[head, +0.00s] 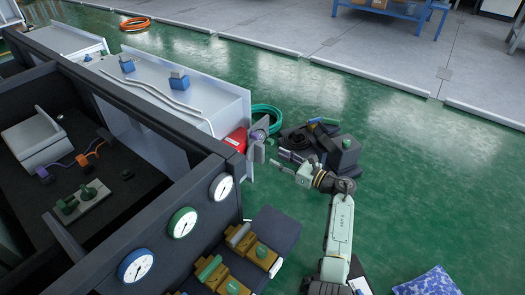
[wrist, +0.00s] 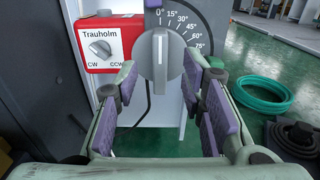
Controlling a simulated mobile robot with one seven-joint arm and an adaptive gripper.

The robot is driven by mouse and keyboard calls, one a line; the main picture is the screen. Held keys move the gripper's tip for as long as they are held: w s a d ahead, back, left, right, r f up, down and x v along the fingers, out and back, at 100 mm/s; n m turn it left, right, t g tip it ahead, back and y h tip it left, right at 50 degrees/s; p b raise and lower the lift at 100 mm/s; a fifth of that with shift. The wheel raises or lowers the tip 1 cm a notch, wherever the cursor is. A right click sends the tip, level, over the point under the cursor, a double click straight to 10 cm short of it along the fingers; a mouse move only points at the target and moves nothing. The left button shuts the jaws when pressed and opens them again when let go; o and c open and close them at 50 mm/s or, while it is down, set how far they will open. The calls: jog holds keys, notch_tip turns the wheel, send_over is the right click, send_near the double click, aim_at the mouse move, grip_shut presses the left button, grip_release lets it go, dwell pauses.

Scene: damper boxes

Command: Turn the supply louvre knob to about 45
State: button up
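The supply louvre knob (wrist: 160,60) is a round grey knob with a raised bar grip, on a dark plate marked from 0 to 75 degrees. Its white line points up, at about 0. In the head view the dial plate (head: 261,124) is small at the cabinet's end, and the knob's setting is too small to read. My gripper (wrist: 161,76) is open and empty, its purple-padded fingers showing left and right of the knob. In the head view my gripper (head: 284,164) is to the right of the plate, seemingly a little apart from it.
A red Trauholm box (wrist: 90,22) with a CW/CCW selector is left of the knob. A green hose coil (wrist: 263,95) and dark parts (head: 345,155) lie on the floor to the right. Gauges (head: 182,222) line the dark cabinet. Green floor is open further right.

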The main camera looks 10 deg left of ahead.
aim_at(264, 151)
jog(key=x, duration=0.7)
jog(key=shift+w+a, duration=0.1)
jog(key=shift+a, duration=0.2)
jog(key=shift+c, duration=0.2)
grip_shut()
